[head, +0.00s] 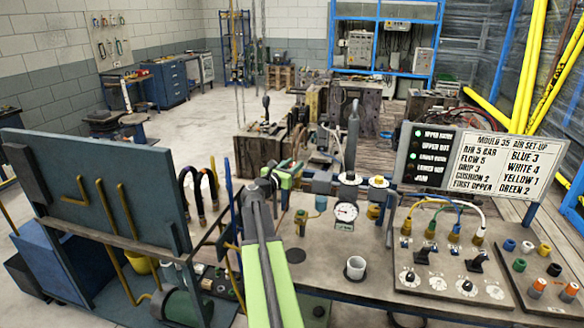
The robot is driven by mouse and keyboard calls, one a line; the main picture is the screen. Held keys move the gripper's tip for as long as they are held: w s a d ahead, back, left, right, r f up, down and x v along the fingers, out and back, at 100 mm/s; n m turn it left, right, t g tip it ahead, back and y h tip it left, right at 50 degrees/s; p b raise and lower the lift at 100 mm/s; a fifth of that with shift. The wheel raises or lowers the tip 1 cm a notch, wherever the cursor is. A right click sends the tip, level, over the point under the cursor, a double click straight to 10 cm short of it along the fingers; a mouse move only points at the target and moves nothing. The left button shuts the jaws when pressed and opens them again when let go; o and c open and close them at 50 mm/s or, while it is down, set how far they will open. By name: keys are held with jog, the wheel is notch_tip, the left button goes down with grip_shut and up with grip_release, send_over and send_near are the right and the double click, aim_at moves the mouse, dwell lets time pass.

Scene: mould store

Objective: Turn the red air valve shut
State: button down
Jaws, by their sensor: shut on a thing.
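My arm reaches up from the bottom of the head view, with light green links. My gripper (284,190) is at the bench's left part, left of the pressure gauge (345,212). It is small and partly covered by my own wrist. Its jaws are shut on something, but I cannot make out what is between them. I see no clearly red valve handle on the bench, so the red air valve is hidden or too small to tell. Small brass fittings (300,221) stand just right of my arm.
A panel of switches and cables (440,262) and a set-up sign (507,165) are at the right. A blue-grey board (95,185) and dark hoses (198,190) stand close on the left. Open floor lies behind.

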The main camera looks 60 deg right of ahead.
jog(key=m+g, duration=0.2)
jog(key=g, duration=0.1)
jog(key=m+g, duration=0.1)
jog(key=g, duration=0.1)
jog(key=shift+d+y, duration=0.3)
jog(key=shift+s+f+m+g+y, duration=0.15)
jog(key=shift+m+g+y, duration=0.55)
jog(key=shift+m+g, duration=0.85)
jog(key=shift+s+a+g, duration=0.1)
jog(key=shift+a+g, duration=0.05)
jog(key=shift+g, duration=0.4)
jog(key=c, duration=1)
grip_release()
jog(key=shift+s, duration=0.1)
jog(key=shift+c, duration=0.2)
jog(key=shift+w, duration=0.2)
jog(key=v, duration=1.2)
jog(key=shift+s, duration=0.15)
